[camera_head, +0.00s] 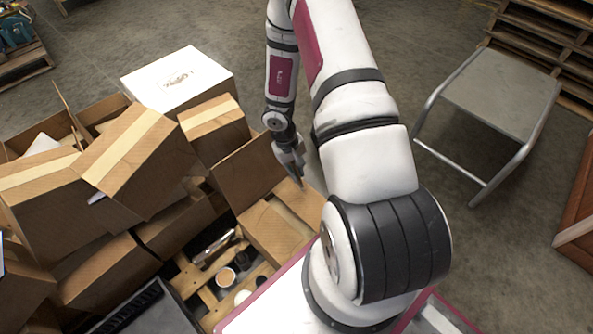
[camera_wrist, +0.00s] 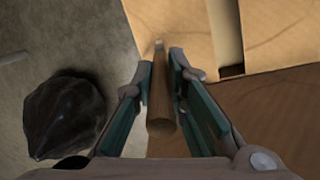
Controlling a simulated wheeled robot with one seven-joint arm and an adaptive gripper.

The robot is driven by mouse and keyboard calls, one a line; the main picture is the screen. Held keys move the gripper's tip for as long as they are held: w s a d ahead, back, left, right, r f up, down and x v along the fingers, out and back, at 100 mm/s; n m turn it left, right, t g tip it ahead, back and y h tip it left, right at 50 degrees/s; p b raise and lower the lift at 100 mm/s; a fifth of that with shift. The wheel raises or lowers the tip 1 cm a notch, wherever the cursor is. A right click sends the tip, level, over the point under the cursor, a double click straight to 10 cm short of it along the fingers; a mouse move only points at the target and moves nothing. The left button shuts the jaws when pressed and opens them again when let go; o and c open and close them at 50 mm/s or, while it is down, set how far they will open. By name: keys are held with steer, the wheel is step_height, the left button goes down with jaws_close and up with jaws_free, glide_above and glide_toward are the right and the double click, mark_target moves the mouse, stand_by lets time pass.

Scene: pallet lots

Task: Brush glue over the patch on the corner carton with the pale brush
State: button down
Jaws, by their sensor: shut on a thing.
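My gripper (camera_head: 293,170) is shut on a brush (camera_wrist: 160,105) with a brown wooden handle and a small pale end. In the wrist view the brush points away from my fingers (camera_wrist: 162,80), its far end over the edge of a tan carton (camera_wrist: 185,30). In the head view my gripper is just above the corner of the tan carton (camera_head: 272,238), which has a gap between its top flaps. I cannot tell whether the brush touches the carton. I cannot make out the patch or any glue on it.
A small jar (camera_head: 226,277) stands on the pallet (camera_head: 190,282). A grey-topped stand (camera_head: 500,90) is at right. A dark lump (camera_wrist: 65,115) lies on the floor. Floor between is clear.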

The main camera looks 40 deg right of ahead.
steer(key=shift+f, duration=0.45)
stand_by(0.4)
steer(key=shift+w+r+p, duration=0.15)
steer(key=shift+w+p, duration=0.35)
steer(key=shift+p, duration=0.5)
steer(key=shift+w, duration=0.1)
steer(key=shift+s, duration=1.2)
steer(key=shift+w+p, duration=0.85)
steer(key=shift+p, duration=0.3)
steer(key=shift+w+a+f+p, duration=0.1)
steer(key=shift+w+f+p, duration=0.15)
steer(key=shift+w+p, duration=0.15)
